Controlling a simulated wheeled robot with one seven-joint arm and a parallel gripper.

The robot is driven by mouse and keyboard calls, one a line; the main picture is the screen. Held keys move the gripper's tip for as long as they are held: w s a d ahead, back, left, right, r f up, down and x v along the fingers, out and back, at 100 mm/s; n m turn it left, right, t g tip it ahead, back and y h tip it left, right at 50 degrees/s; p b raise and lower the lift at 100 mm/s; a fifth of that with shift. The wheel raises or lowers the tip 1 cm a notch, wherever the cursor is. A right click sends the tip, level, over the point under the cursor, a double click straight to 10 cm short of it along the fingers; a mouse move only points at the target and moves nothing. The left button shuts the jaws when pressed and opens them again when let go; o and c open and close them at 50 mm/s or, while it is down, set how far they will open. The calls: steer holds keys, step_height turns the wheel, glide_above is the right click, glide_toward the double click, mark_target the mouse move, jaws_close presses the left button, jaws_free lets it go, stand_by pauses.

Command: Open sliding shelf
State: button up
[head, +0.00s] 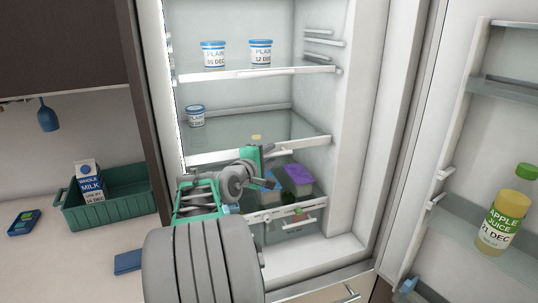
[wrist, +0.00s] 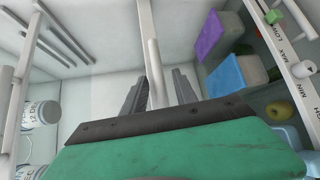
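The open fridge holds a middle glass shelf with a white front edge (head: 300,144), which I take to be the sliding shelf. My gripper (head: 267,151) is at the right part of this edge, inside the fridge opening. In the wrist view my gripper (wrist: 160,78) has its two dark fingers apart, with the white shelf edge (wrist: 149,25) running between them. A gap shows beside the edge; I cannot tell whether a finger touches it. The arm hides part of the shelf front in the head view.
Two yogurt cups (head: 213,54) stand on the upper shelf (head: 300,71); another cup (head: 196,116) is on the middle shelf. The open door (head: 470,150) at right holds apple juice (head: 503,222). A green crate (head: 120,212) sits left.

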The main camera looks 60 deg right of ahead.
steer(key=shift+c, duration=0.3)
jaws_close()
stand_by(1.1)
